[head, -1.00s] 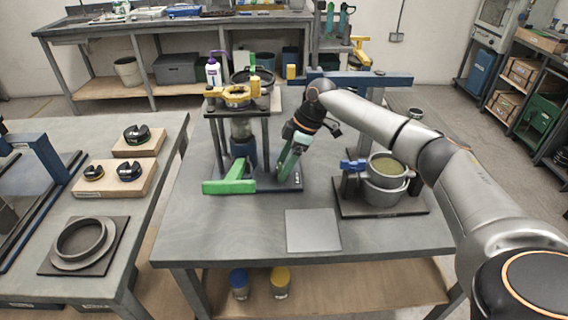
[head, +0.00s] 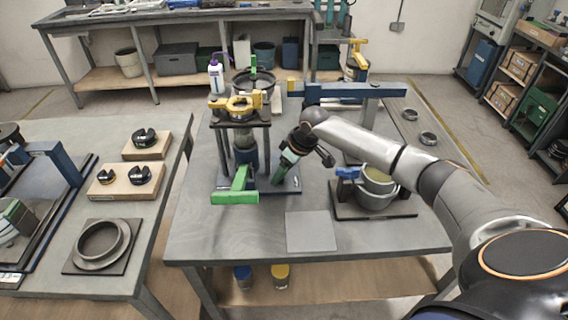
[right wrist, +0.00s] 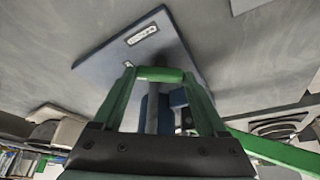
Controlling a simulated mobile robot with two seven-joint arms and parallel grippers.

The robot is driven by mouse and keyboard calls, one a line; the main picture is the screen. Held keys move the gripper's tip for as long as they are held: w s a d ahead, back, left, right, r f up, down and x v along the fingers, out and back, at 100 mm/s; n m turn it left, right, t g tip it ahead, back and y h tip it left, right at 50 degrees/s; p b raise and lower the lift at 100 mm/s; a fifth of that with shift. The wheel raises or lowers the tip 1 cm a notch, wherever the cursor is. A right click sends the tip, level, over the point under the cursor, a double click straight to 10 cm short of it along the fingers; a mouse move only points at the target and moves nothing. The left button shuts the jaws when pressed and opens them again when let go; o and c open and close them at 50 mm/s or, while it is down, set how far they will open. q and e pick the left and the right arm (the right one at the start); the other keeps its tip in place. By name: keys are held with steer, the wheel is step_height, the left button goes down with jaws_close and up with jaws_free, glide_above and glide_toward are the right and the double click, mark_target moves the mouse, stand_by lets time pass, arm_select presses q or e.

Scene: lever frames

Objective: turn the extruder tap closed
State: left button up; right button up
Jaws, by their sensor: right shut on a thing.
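The extruder (head: 245,150) stands on the middle table, a dark frame with a yellow clamp (head: 238,104) on top and a blue lower part. A green T-shaped piece (head: 235,196) sticks out at its front. My right gripper (head: 284,168) is low at the extruder's right side, above the dark base plate. In the right wrist view its green fingers (right wrist: 160,88) are shut on a green bar-like grip (right wrist: 160,74), apparently the tap handle. A grey rod shows behind it. In the head view the arm hides the held handle. My left gripper is not in view.
A metal pot (head: 378,188) with a blue clamp stands on a dark plate to the right. A bare grey square plate (head: 312,231) lies in front. A blue beam (head: 360,89) crosses behind my right arm. A side table (head: 180,215) with wooden blocks is at left.

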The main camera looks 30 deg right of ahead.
steer(key=m, duration=0.2)
steer(key=m+h, duration=0.2)
steer(key=m, duration=0.1)
steer(key=shift+a+m, duration=0.3)
steer(key=shift+a, duration=0.05)
steer(key=m+h, duration=0.2)
steer(key=m, duration=0.2)
steer(key=shift+a+m, duration=0.1)
steer(key=shift+m, duration=0.6)
steer(key=o, duration=1.3)
steer(key=v, duration=1.2)
steer(key=shift+a+r, duration=0.2)
steer(key=shift+r, duration=0.15)
steer(key=shift+w+f, duration=0.1)
